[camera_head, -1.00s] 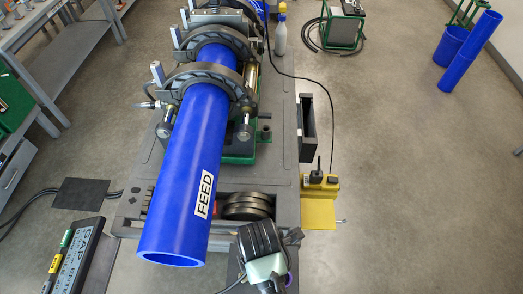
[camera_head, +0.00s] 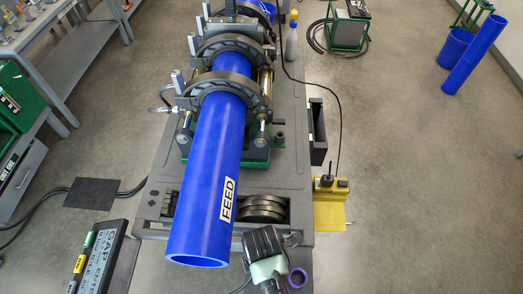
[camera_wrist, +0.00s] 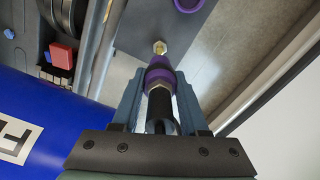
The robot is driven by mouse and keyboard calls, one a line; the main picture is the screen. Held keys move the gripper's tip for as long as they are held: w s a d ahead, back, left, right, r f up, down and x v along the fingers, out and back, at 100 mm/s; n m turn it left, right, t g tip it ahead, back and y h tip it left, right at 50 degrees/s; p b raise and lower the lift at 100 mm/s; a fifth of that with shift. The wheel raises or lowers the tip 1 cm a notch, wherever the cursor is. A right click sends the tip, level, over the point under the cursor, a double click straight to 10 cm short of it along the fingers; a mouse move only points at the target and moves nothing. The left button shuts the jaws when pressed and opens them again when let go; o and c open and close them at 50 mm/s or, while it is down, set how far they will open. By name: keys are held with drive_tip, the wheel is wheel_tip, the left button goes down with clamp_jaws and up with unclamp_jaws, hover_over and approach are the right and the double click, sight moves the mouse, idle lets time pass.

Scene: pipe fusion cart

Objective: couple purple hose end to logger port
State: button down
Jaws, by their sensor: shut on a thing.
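My gripper (camera_wrist: 160,88) is shut on the purple hose end (camera_wrist: 159,75), with one finger on each side of its collar. A brass tip points away from the gripper, and black hose runs back between the fingers. In the head view my gripper (camera_head: 270,283) is at the bottom, just in front of the cart, and hides most of the hose end. A purple ring (camera_head: 298,278) lies apart from it on a grey surface to the right; it also shows in the wrist view (camera_wrist: 188,4). I cannot identify the logger port for sure.
The blue FEED pipe (camera_head: 208,185) sticks out of the clamps beside my gripper. A black labelled box (camera_head: 98,262) with coloured tags is at the lower left, its lettering partly cut off. A yellow unit (camera_head: 330,200) is at the cart's right.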

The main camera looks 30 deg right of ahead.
drive_tip(key=shift+f+b, duration=1.7)
drive_tip(key=shift+f, duration=1.05)
drive_tip(key=shift+f+b, duration=1.1)
drive_tip(key=shift+f, duration=0.95)
drive_tip(key=shift+c, duration=1.8)
unclamp_jaws()
wheel_tip(320, 180, up, 13)
drive_tip(key=shift+b, duration=0.6)
